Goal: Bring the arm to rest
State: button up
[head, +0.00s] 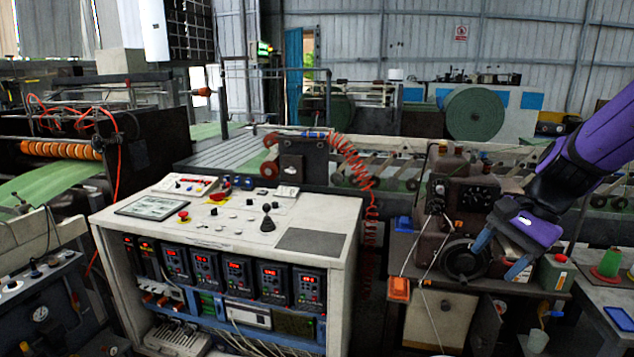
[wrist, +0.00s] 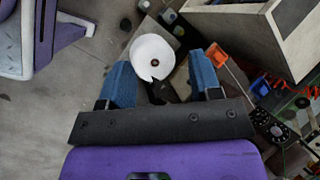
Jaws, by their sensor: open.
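My gripper (head: 498,254) is at the right of the head view, on the end of my purple arm, and its blue fingers point down. In the head view it appears in front of the brown machine with the round handwheel (head: 465,258). In the wrist view the two blue fingers of my gripper (wrist: 166,78) are spread wide apart, with nothing held between them. A white round object with a dark centre (wrist: 153,57) shows beyond the fingertips, lower down and apart from them.
A white control console (head: 335,212) with buttons and red displays stands at the centre. An orange box (head: 399,289) hangs by the brown machine. A green cone (head: 609,263) stands on the table at the right. Bare grey floor (wrist: 60,115) shows at left in the wrist view.

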jog(key=s+r+n+t+h, duration=0.4)
jog(key=s+r+n, duration=0.6)
jog(key=s, duration=0.5)
jog(key=shift+s+r+n+t+h, duration=0.2)
jog(key=shift+s+n+t+h, duration=0.1)
jog(key=shift+h, duration=0.3)
